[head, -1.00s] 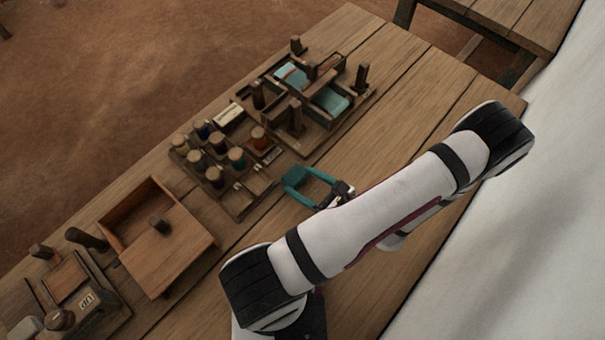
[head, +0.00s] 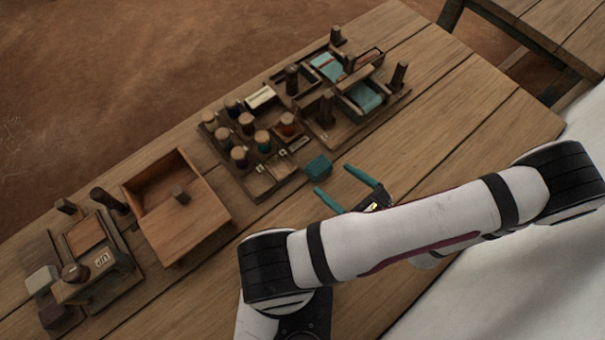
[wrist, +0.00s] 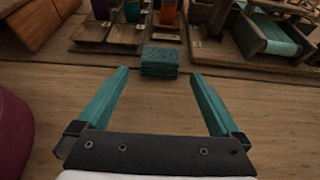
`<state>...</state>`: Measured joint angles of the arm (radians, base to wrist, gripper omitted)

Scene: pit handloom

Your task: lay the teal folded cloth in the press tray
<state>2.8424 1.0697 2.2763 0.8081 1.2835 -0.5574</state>
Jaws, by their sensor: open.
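The teal folded cloth (head: 318,167) is a small thick block lying on the bare table in front of the spool rack. In the wrist view the cloth (wrist: 160,55) sits straight ahead, centred just beyond my fingertips. My gripper (head: 333,179) is open and empty, its two teal fingers low over the table and pointing at the cloth with a small gap. It also shows in the wrist view (wrist: 160,74). A wooden device with an "UP" plate (head: 85,270) and a reddish-brown panel stands at the far left; I cannot tell whether it holds the press tray.
The spool rack (head: 262,183) stands just behind the cloth. A small loom (head: 345,125) with teal fabric and upright posts is to its right. A wooden box (head: 150,185) with a knobbed lid askew lies left. The table front between box and gripper is clear.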

